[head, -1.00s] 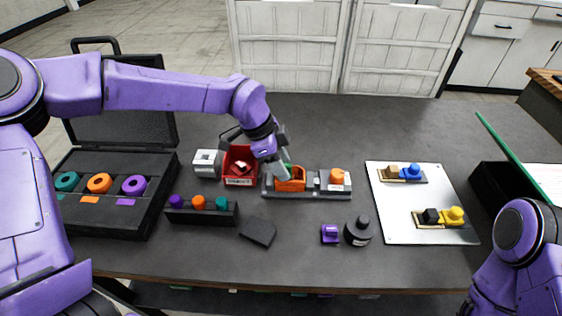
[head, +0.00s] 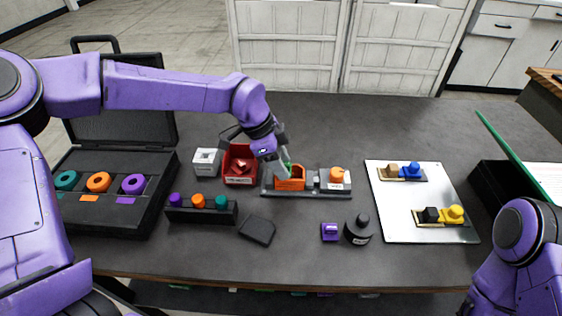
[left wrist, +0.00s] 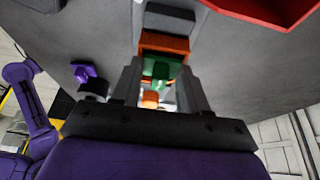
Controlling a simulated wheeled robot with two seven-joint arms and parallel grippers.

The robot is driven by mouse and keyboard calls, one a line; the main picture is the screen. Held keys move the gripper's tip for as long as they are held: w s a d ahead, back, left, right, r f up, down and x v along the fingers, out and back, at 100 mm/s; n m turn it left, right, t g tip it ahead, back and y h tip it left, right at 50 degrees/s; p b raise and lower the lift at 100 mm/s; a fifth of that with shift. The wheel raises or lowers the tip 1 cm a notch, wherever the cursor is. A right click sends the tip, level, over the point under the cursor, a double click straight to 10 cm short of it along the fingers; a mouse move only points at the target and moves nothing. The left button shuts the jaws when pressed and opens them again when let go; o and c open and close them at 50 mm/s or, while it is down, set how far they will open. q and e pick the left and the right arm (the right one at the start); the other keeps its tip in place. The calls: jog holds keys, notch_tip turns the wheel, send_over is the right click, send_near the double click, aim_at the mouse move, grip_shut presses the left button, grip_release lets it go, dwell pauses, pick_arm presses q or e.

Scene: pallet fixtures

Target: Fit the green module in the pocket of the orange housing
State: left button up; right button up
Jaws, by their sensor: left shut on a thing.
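The orange housing (head: 290,184) sits on a dark grey base (head: 305,194) in the middle of the table; it also shows in the left wrist view (left wrist: 165,42). My left gripper (head: 284,164) is over the housing, fingers pointing down. It is shut on the green module (left wrist: 160,68), which shows between its fingers in the left wrist view. In the head view only a sliver of green shows at the housing's top. I cannot tell how deep the module sits in the pocket. My right gripper is out of view.
A red bin (head: 240,178) and white block (head: 206,162) stand left of the housing. A purple piece (head: 330,232), a dark round object (head: 358,234) and a dark block (head: 257,230) lie in front.

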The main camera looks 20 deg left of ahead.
pick_arm(q)
jog(key=shift+s+f, duration=0.25)
jog(key=shift+f, duration=0.3)
jog(key=o, duration=1.1)
jog(key=shift+s+r, duration=0.2)
jog(key=shift+r, duration=0.05)
jog(key=shift+w, duration=0.15)
jog(key=shift+c, duration=1.1)
jog(key=shift+w+a+f, duration=0.1)
jog(key=shift+w, duration=0.05)
